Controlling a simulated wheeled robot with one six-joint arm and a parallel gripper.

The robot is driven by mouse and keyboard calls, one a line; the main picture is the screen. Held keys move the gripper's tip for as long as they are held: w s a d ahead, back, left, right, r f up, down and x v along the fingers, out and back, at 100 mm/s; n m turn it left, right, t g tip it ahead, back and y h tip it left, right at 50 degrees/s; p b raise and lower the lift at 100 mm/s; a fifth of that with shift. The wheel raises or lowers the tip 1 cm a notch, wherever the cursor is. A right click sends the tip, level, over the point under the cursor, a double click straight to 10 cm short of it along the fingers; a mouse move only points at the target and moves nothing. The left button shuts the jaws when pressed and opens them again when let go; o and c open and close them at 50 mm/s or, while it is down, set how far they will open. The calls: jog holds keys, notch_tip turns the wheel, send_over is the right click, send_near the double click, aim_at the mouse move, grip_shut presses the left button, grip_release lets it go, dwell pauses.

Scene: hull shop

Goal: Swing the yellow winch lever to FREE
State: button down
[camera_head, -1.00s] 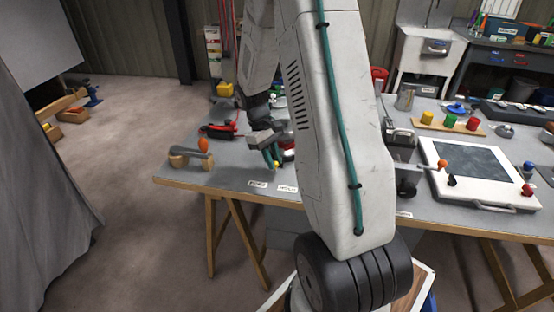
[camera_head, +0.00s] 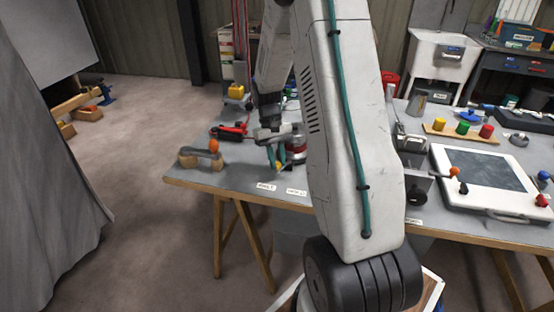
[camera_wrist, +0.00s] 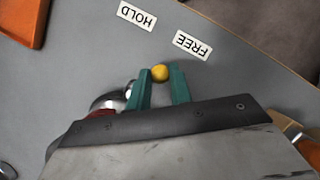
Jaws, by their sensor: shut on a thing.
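My gripper (camera_head: 277,156), with green fingers, points down over the front left of the bench. It is shut on the yellow lever knob (camera_wrist: 160,73), which shows between the fingertips in the wrist view. The lever's shaft is hidden. The red and chrome winch body (camera_wrist: 110,101) shows partly behind the fingers, and in the head view (camera_head: 296,150) beside them. The FREE label (camera_wrist: 191,45) and HOLD label (camera_wrist: 137,17) lie on the bench beyond the knob. The knob is nearer FREE, apart from it. In the head view the labels are small, near the bench edge.
A wooden block with an orange-knobbed handle (camera_head: 201,155) stands left of the gripper. A red tool (camera_head: 230,131) lies behind it. A white framed panel (camera_head: 490,213) with coloured knobs is on the right. My arm hides the bench middle.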

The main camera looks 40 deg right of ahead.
jog(key=c, duration=1.3)
grip_release()
jog(key=shift+o, duration=0.2)
jog(key=shift+w, duration=0.1)
jog(key=v, duration=0.7)
jog(key=shift+r, duration=0.4)
jog(key=shift+w, duration=0.1)
jog(key=s+a+r+n+t, duration=0.1)
jog(key=s+a+r+t, duration=0.1)
jog(key=s+a+r, duration=0.3)
jog(key=s+a+r+n+t+h, duration=0.1)
jog(key=s+a+r, duration=0.4)
jog(key=s+a, duration=0.6)
jog(key=s+a+r+n+t, duration=0.2)
jog(key=s+a+r, duration=0.3)
jog(key=s+a, duration=0.3)
jog(key=shift+s+a+r+t+h, duration=0.2)
jog(key=shift+t+h, duration=0.1)
